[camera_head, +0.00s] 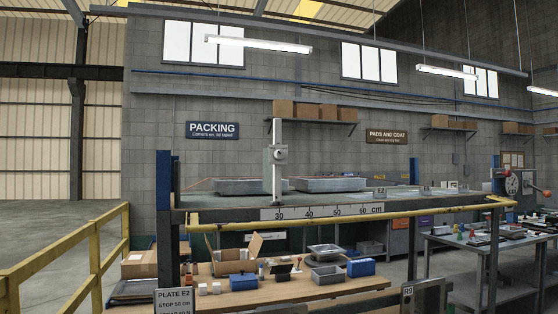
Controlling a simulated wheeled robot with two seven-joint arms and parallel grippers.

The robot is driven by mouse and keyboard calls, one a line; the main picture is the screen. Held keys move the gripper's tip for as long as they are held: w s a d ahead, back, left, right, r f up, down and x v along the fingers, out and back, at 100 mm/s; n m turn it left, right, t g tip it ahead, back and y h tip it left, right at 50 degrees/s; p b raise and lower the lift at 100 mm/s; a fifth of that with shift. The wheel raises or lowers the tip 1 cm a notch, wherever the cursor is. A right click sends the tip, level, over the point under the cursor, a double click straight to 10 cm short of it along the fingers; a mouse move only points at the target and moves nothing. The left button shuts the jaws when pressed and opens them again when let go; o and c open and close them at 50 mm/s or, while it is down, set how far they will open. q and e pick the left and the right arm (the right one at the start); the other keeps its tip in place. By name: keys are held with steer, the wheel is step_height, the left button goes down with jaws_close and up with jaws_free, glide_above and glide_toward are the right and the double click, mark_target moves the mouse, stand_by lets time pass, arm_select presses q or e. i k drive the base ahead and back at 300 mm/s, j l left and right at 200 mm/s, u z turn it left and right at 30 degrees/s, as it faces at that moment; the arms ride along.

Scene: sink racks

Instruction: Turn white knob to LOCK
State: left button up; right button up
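A small pale round knob (281,154) sits on a grey block (270,155) on an upright white post. The post (277,185) stands at the front of a raised bench, just left of the 30 mark of a cm scale (322,212). The knob is too small to read its setting, and no LOCK lettering is legible. At the bench's right end is a round dial (512,184) with a red-ball handle (546,193) near it. Neither of my grippers is in view.
A yellow bar (340,216) runs along the bench front. Grey trays (345,185) lie on the bench. A lower wooden table (285,292) holds boxes. A yellow railing (65,252) stands at left, with open floor beyond.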

mark_target(278, 155)
steer(key=i+l+u, duration=0.15)
steer(key=l, duration=0.55)
steer(key=i+l+u, duration=0.2)
steer(key=l, duration=0.55)
steer(key=i+l+u, duration=0.15)
steer(key=l, duration=0.6)
steer(key=i+l+u, duration=0.15)
steer(key=l, duration=0.65)
steer(key=i+l+u, duration=0.15)
steer(key=l, duration=0.6)
